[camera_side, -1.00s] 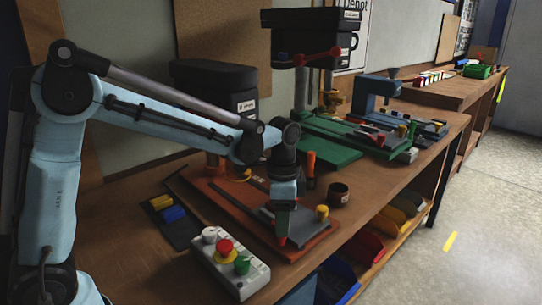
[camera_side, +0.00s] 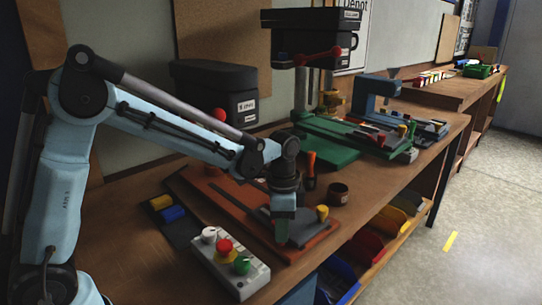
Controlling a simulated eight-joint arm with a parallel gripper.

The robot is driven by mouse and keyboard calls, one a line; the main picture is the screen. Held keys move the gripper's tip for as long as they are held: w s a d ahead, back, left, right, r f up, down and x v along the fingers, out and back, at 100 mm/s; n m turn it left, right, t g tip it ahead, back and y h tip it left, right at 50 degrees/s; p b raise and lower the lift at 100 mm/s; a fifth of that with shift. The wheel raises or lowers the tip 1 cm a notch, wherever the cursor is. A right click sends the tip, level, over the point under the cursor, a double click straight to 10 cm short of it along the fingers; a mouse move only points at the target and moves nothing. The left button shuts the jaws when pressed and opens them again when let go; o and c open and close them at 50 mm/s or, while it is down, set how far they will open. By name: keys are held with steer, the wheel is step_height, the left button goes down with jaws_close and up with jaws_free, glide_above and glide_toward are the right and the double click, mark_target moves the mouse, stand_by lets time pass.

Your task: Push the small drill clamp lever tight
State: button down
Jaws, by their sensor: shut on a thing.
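The small drill (camera_side: 215,95) stands at the back left of the bench, with a black head and a red-orange base plate (camera_side: 205,190). Its grey clamp (camera_side: 309,228) sits at the front right of that plate, with a yellow knob (camera_side: 322,212) on it. My gripper (camera_side: 282,236) points straight down at the left end of the clamp. Its fingers are shut at the spot of the clamp's red lever. The lever itself is hidden by the fingers, so its angle cannot be told.
A control box (camera_side: 230,263) with white, red and green knobs stands close to the left of my gripper. A larger green drill (camera_side: 327,140) stands farther back. Coloured bins (camera_side: 365,245) hang below the bench's front edge.

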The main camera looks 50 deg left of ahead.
mark_target(297, 237)
steer(key=shift+w+d, duration=0.1)
steer(key=shift+w, duration=0.05)
steer(key=w+n, duration=0.1)
steer(key=n, duration=0.2)
steer(key=shift+w+d+n, duration=0.3)
steer(key=shift+w+n, duration=0.05)
steer(key=shift+n, duration=0.05)
steer(key=shift+w+n, duration=0.6)
steer(key=shift+n, duration=0.45)
steer(key=shift+w+n, duration=0.6)
steer(key=shift+n, duration=0.45)
steer(key=shift+w, duration=0.1)
steer(key=c, duration=0.9)
jaws_free()
steer(key=shift+r, duration=0.1)
step_height(297, 237, up, 12)
